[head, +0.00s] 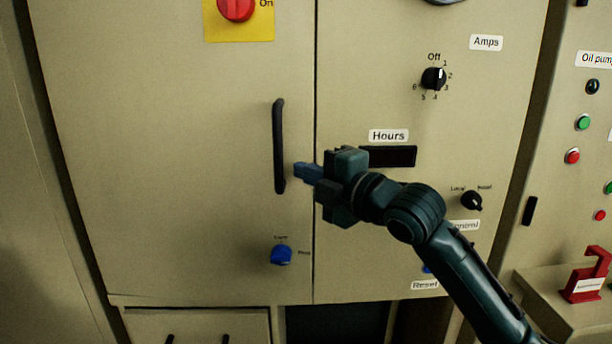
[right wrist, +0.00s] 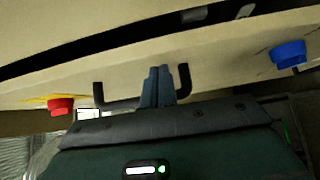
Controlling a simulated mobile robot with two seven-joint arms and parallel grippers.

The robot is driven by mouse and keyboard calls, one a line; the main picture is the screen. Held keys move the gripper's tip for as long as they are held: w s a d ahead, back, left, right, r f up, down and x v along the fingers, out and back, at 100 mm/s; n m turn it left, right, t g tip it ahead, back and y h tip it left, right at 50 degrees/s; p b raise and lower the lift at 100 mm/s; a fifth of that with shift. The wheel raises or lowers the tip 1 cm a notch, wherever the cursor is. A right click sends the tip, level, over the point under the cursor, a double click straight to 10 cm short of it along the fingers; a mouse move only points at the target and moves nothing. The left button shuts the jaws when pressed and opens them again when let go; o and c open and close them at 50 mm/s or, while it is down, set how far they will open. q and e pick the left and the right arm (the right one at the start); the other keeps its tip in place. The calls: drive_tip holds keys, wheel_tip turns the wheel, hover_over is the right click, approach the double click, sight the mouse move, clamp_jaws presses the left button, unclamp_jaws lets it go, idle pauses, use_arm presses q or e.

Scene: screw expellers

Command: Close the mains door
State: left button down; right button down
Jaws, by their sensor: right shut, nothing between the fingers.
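The mains door (head: 180,130) is the beige left cabinet door with a black vertical handle (head: 279,146) near its right edge. In the head view only a thin dark seam divides it from the right panel. In the right wrist view a wider dark gap runs along the edge of the door (right wrist: 225,48); how far it stands ajar is unclear. My right gripper (head: 308,173) is shut and empty, just right of the handle's lower part. In the right wrist view its fingers (right wrist: 157,87) overlap the handle (right wrist: 118,104); contact cannot be told. My left gripper is out of view.
The door carries a red switch (head: 237,8) on a yellow plate and a blue knob (head: 281,255). The right panel (head: 365,45) has a selector knob (head: 433,78) and an hours display (head: 388,156). A red bracket-like object (head: 587,278) stands on a ledge at the lower right.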

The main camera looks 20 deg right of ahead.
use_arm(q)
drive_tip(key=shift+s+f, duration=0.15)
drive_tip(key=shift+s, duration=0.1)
